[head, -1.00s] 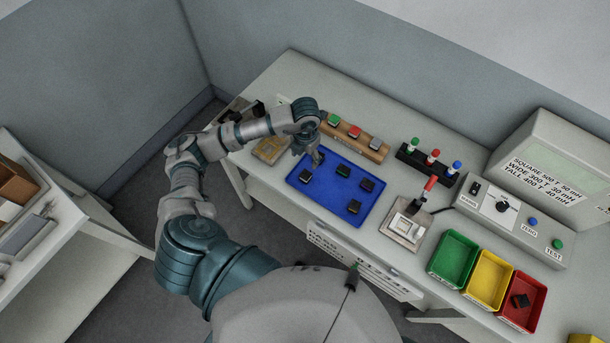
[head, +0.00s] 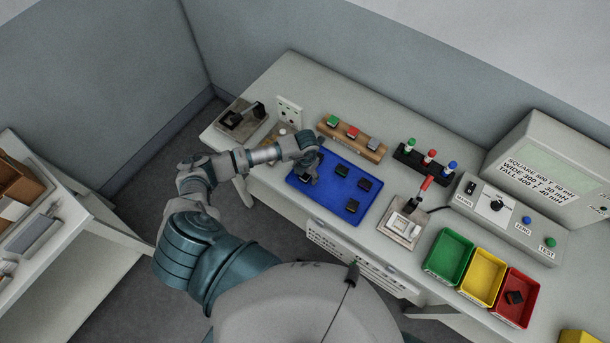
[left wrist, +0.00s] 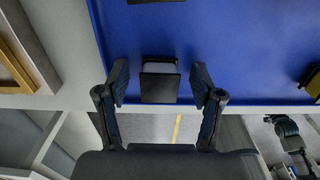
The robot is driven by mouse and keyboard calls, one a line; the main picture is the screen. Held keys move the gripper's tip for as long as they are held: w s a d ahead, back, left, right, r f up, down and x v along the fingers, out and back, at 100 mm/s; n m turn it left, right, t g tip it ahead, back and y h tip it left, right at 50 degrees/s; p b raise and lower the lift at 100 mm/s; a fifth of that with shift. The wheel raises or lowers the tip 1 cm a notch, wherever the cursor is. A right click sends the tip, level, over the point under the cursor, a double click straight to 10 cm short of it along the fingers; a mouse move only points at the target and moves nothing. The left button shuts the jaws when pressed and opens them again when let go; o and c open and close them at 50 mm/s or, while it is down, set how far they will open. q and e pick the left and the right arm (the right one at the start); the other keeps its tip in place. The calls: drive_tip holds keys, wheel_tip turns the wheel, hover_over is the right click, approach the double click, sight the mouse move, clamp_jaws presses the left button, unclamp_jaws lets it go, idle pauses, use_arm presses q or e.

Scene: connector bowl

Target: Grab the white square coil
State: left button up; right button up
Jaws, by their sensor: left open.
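A white square piece (head: 406,226) sits on a light fixture beneath a red-handled lever, at the tray's right. It looks like a square coil, but its details are too small to be sure. Several dark pieces, one of them here (head: 341,170), lie on the blue tray (head: 325,193). My left gripper (head: 309,178) is open over the tray's left end. In the left wrist view, a black-topped piece with grey sides (left wrist: 160,86) lies between its parted fingers (left wrist: 160,80), with gaps on both sides. My right gripper is out of view.
A wooden block with coloured buttons (head: 352,137) stands behind the tray. Green (head: 448,258), yellow (head: 483,278) and red (head: 519,299) bins line the front right, a dark piece in the red one. A meter box (head: 500,205) stands behind them.

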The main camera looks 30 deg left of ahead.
use_arm(q)
drive_tip(key=c, duration=0.7)
drive_tip(key=shift+a, duration=0.1)
drive_tip(key=c, duration=0.5)
drive_tip(key=shift+c, duration=0.2)
